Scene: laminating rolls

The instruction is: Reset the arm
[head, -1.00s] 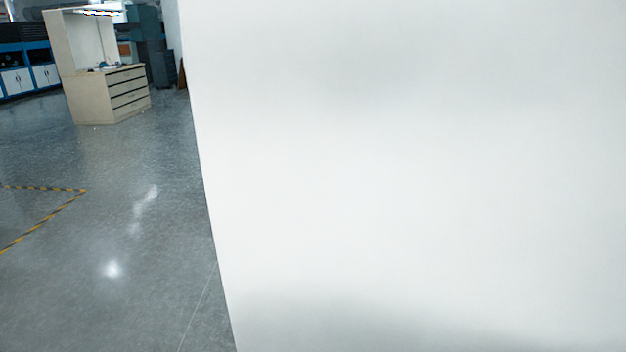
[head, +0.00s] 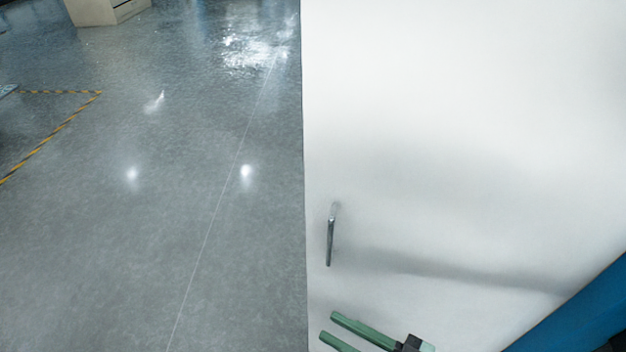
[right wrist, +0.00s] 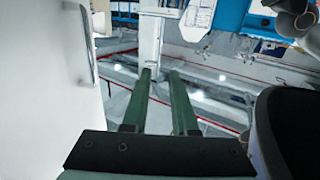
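My right gripper (head: 328,327) shows at the bottom of the head view, in front of a large white door panel and below its handle. Its two green fingers are apart with nothing between them. In the right wrist view the same gripper (right wrist: 160,74) is open and empty, its fingers pointing away from the camera. My left gripper is in neither view.
The white door panel (head: 450,120) fills the right of the head view and carries a metal handle (head: 331,240). A blue surface (head: 580,310) is at lower right. Grey floor (head: 150,260) with yellow-black tape (head: 60,135) lies open at left.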

